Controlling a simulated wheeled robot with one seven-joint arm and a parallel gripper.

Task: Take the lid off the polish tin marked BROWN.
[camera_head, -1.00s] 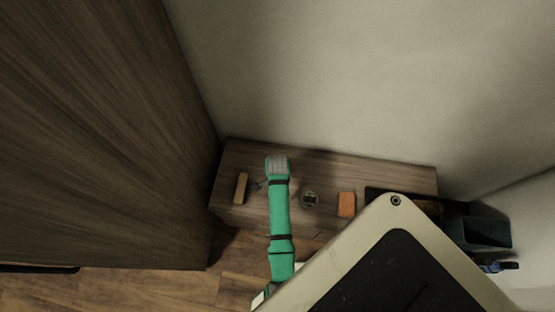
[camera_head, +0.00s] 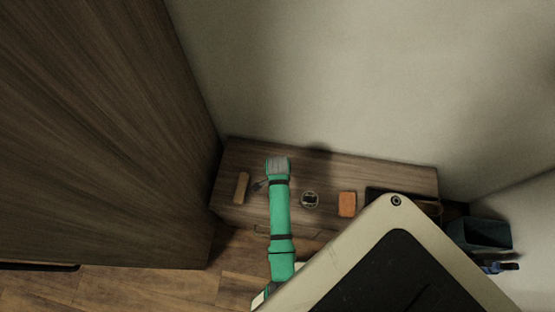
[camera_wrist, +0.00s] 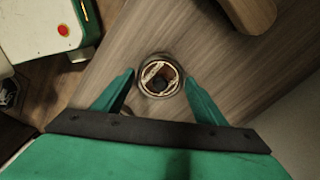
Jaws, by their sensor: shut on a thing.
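A round tin (camera_wrist: 150,88) with a dark top and a pale ring-shaped label shows in the wrist view. I cannot read the label at this size, nor tell whether its lid sits apart from the body. My gripper (camera_wrist: 159,76) has one green finger at each side of the round top and is shut on it. In the head view my gripper (camera_head: 258,186) is mostly hidden by my green arm, over the left part of the bench. Another round tin (camera_head: 310,199) stands on the bench to the right of my arm, its marking too small to read.
The wooden bench (camera_head: 330,172) runs along the wall. A tan brush-like block (camera_head: 241,187) lies left of my gripper. An orange block (camera_head: 347,204) lies right of the second tin. A dark bin (camera_head: 482,234) and a blue item (camera_head: 500,267) are at far right.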

